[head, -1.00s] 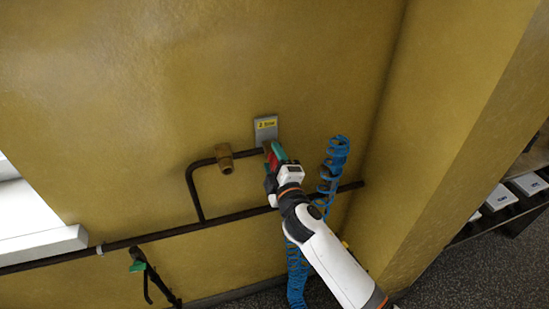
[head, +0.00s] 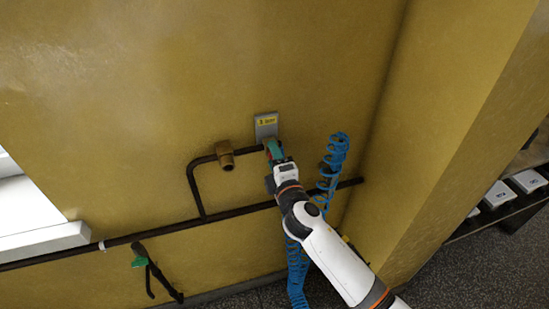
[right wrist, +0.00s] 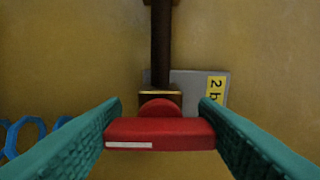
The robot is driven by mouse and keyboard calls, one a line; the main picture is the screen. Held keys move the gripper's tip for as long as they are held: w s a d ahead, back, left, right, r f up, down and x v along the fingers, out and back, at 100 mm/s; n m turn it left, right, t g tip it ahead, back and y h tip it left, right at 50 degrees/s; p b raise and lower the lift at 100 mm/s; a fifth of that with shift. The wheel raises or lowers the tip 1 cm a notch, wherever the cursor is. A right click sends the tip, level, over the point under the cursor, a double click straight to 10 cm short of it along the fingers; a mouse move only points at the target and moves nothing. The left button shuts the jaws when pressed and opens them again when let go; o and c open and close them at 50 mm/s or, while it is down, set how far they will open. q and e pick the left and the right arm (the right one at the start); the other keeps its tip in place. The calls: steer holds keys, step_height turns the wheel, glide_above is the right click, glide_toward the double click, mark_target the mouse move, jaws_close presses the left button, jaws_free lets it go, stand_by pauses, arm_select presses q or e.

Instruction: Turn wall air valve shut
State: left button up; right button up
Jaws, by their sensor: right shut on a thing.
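The wall air valve's red handle (right wrist: 160,134) lies between the two teal fingers of my right gripper (right wrist: 160,118) in the right wrist view. The fingers are at its two ends, and the handle lies across the line of the dark pipe (right wrist: 161,45). Behind it a brass-coloured valve body (right wrist: 160,99) shows partly. In the head view my right gripper (head: 273,151) is at the valve, just under a grey plate (head: 266,126) with a yellow label, and hides the handle. My left gripper is not in view.
A brass fitting (head: 225,156) sits on the pipe left of the valve. A blue coiled hose (head: 335,165) hangs close right of my gripper. A long dark pipe (head: 240,211) runs below. A wall corner stands at right.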

steer(key=o, duration=1)
steer(key=shift+s, duration=0.15)
steer(key=b+v, duration=0.1)
steer(key=v, duration=1)
steer(key=shift+s+d, duration=0.1)
steer(key=shift+s, duration=0.25)
